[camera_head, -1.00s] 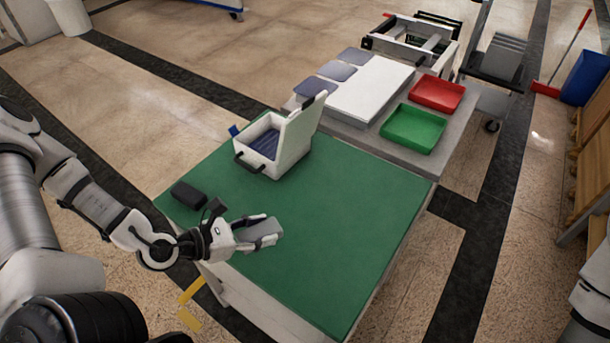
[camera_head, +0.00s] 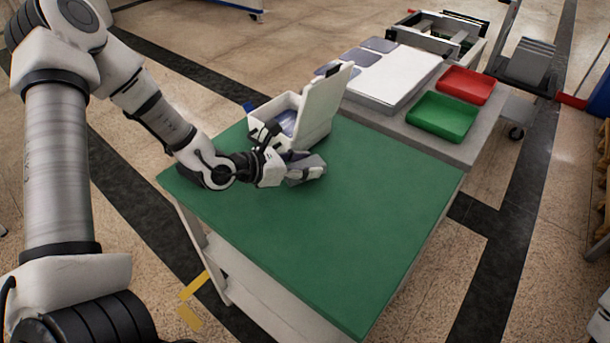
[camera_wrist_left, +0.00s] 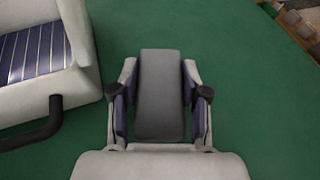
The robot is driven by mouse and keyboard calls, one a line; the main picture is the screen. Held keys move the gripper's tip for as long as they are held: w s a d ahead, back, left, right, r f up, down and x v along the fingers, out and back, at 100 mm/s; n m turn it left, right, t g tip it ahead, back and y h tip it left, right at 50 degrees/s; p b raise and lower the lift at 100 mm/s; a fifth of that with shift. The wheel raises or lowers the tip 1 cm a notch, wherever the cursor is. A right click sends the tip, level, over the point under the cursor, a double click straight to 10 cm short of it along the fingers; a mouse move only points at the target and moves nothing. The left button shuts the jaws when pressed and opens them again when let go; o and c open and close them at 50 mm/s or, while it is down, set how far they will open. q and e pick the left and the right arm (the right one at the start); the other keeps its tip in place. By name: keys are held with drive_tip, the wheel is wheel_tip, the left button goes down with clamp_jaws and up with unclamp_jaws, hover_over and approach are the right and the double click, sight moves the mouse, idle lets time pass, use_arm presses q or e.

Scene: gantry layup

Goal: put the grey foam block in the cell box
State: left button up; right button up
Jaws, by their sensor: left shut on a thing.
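The grey foam block (camera_wrist_left: 159,95) is between the two fingers of my left gripper (camera_wrist_left: 159,92) in the left wrist view, held lengthwise. In the head view my left gripper (camera_head: 306,170) holds the block (camera_head: 303,168) over the green table top, just in front of the cell box. The cell box (camera_head: 320,112) is white, with its lid raised and a blue striped inside. In the left wrist view the box (camera_wrist_left: 85,55) stands to the left of the gripper, apart from it, with its dark handle facing near. My right gripper is not in view.
The green table (camera_head: 360,230) is clear to the right and front. Behind it, a grey table carries a green tray (camera_head: 442,117), a red tray (camera_head: 466,85), a white slab (camera_head: 395,76) and grey pads. The dark block seen earlier on the table is hidden now.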

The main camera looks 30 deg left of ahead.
use_arm(q)
wheel_tip(320, 180, down, 2)
drive_tip(key=shift+a, duration=0.1)
drive_tip(key=shift+f, duration=0.1)
drive_tip(key=o, duration=0.8)
